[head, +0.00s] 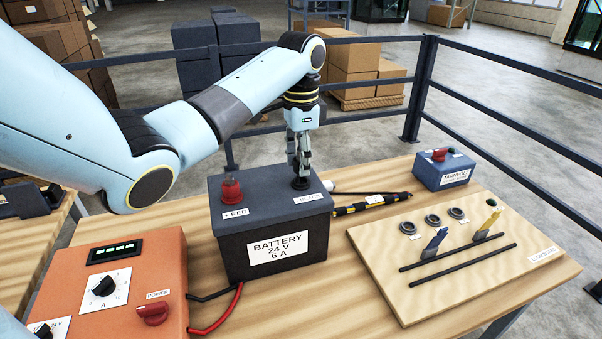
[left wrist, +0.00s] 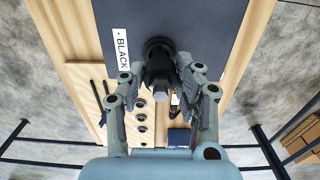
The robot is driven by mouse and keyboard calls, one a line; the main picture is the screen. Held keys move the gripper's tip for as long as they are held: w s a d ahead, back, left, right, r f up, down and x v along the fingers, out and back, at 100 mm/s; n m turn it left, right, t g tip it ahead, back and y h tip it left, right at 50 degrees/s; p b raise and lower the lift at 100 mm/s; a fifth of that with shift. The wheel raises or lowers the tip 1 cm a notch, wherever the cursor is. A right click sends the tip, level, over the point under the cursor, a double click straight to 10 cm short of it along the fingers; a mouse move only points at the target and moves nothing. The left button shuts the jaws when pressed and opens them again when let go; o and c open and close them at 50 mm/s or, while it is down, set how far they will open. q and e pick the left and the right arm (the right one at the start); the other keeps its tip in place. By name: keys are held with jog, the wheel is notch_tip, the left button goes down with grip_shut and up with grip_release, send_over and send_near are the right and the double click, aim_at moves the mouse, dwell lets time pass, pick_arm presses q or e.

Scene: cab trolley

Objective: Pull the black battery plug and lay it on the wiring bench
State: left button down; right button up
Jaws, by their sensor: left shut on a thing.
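The black battery plug (head: 302,183) stands upright on the right part of the battery's top, beside the BLACK label. It is seated on the battery (head: 232,205), or very close to it. My left gripper (head: 301,172) comes down from above and is shut on the plug, hiding most of it. In the left wrist view the plug (left wrist: 157,70) shows between the fingers of my left gripper (left wrist: 165,92). A red plug (head: 231,187) stands on the battery's left part. The light wooden wiring bench (head: 290,300) carries the battery. My right gripper is not in view.
An orange charger (head: 130,290) with dials stands at the left, with red and black cables to the battery. A sloped board (head: 400,250) with sockets and two levers is at the right. A blue box (head: 443,169) stands behind it. Bare wood shows in front of the battery.

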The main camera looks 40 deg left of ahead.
pick_arm(q)
jog(key=shift+r, duration=1.75)
jog(key=shift+d, duration=0.1)
